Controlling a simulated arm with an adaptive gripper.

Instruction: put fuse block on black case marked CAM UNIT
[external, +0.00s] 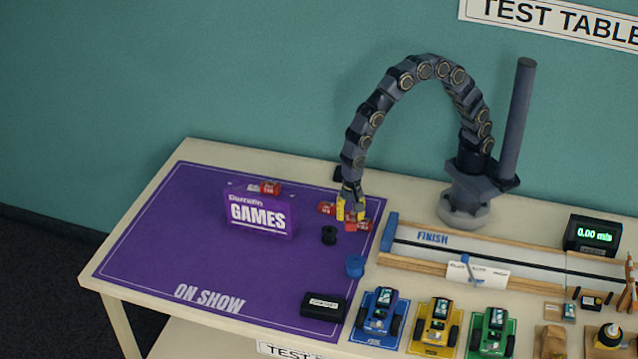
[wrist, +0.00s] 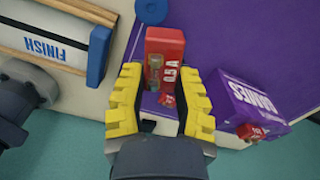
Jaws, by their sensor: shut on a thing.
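My gripper (external: 350,214) points down at the right part of the purple mat and is shut on a red fuse block (external: 359,225). In the wrist view the block (wrist: 166,48) shows between and beyond the yellow fingers, with a glassy fuse on its face. Its height above the mat is hard to tell. A second red block (external: 326,208) lies just left of the fingers. A third red block (external: 270,187) lies on top of the purple GAMES box (external: 262,214). The black case (external: 323,306) lies at the mat's front right corner, with a small white label on top, too small to read.
The FINISH track (external: 432,238) and several toy cars are to the right. The mat's left part is clear (external: 165,235).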

